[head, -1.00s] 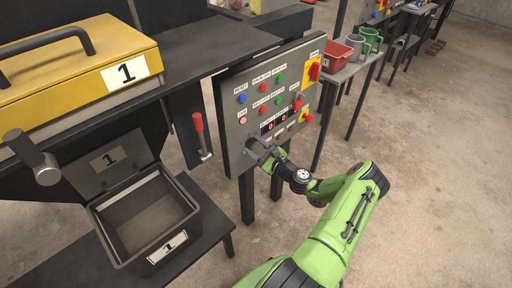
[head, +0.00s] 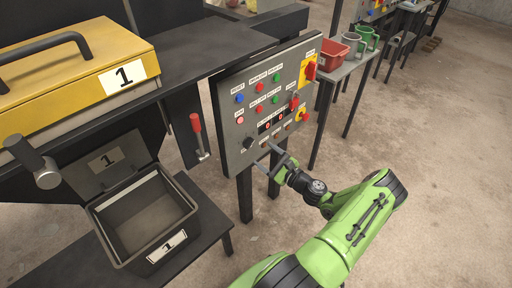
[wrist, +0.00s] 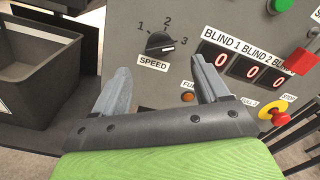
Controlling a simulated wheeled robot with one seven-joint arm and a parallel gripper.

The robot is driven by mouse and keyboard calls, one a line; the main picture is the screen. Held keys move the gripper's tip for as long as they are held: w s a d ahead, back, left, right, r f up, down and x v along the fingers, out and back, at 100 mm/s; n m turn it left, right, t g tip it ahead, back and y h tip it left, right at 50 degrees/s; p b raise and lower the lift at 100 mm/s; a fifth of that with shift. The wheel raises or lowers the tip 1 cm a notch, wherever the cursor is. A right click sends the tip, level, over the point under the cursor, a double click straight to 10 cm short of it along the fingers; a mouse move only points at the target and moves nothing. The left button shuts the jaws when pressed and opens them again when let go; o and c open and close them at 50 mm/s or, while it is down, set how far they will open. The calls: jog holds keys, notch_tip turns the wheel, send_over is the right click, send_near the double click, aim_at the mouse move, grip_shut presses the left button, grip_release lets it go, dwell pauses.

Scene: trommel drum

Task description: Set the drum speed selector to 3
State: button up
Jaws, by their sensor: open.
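The black speed selector (wrist: 160,43) is on the grey control panel, above a SPEED label and ringed by the numbers 1, 2 and 3. Its white mark lies on the right side and points right, closest to the 3. In the head view the selector (head: 248,143) is a small dark knob at the panel's lower left. My gripper (wrist: 160,76) is open and empty, its two fingers spread below the selector and apart from it. In the head view my gripper (head: 264,157) is just in front of the panel's lower edge, to the right of and below the knob.
The panel (head: 236,120) carries several coloured buttons, red switches and BLIND displays (wrist: 247,68). A red emergency stop (wrist: 278,115) is right of my gripper. A red-handled lever (head: 198,130) and an open bin (head: 190,205) stand left.

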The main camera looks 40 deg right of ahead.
jog(key=s, duration=0.9)
jog(key=shift+p, duration=0.35)
jog(key=shift+d, duration=0.1)
